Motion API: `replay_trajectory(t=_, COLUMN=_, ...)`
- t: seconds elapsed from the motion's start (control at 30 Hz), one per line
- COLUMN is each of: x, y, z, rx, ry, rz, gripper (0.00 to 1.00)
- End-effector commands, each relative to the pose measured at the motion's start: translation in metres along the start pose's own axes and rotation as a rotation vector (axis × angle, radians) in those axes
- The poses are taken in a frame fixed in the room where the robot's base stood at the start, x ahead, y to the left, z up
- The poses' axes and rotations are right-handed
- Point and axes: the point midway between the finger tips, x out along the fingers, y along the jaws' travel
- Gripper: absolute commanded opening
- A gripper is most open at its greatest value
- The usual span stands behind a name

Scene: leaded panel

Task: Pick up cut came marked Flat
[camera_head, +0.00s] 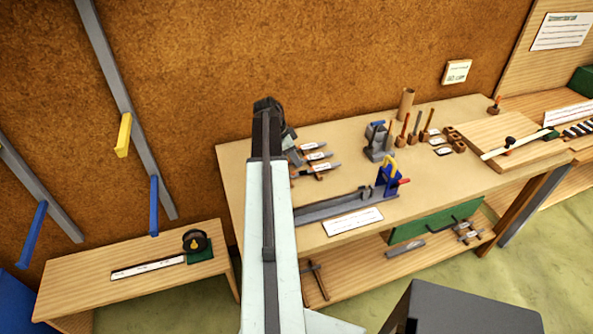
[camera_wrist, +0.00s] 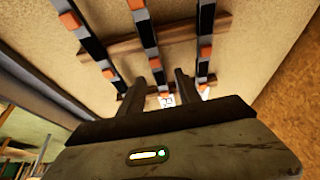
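Several short cut cames (camera_head: 317,155), dark strips with white labels, lie side by side on the bench, just right of my arm. The labels are too small to read, so I cannot tell which one is marked Flat. In the wrist view, dark strips with orange parts lie across brown wooden rails, and a middle strip (camera_wrist: 146,32) runs toward my gripper (camera_wrist: 157,80). My gripper's two dark fingers are apart with nothing visibly held. The middle strip's end and a white label (camera_wrist: 167,101) show between them. I cannot tell whether the fingers touch it.
The workbench (camera_head: 250,190) also holds a long grey tool with a blue part (camera_head: 388,178), a grey device (camera_head: 378,140) and several upright tools (camera_head: 415,125). A low wooden table (camera_head: 80,285) stands left, below wall rails with blue and yellow pegs. A cork-brown wall rises behind.

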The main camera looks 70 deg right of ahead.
Motion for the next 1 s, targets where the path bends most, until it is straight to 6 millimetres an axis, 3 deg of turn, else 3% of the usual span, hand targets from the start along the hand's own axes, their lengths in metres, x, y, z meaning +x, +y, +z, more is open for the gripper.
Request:
replay_trajectory(t=0.17, x=-0.001, y=0.000, z=-0.001, rx=0.000, ry=0.000, rz=0.000, gripper=0.40)
replay_trajectory(t=0.3, x=-0.001, y=0.000, z=-0.001, rx=0.000, ry=0.000, rz=0.000, gripper=0.04)
replay_trajectory(t=0.33, x=-0.001, y=0.000, z=-0.001, rx=0.000, ry=0.000, rz=0.000, gripper=0.00)
replay_trajectory(t=0.73, x=-0.004, y=0.000, z=-0.003, rx=0.001, ry=0.000, rz=0.000, gripper=0.00)
replay_trajectory(t=1.0, x=-0.031, y=0.000, z=-0.014, rx=0.001, ry=-0.001, rz=0.000, gripper=0.00)
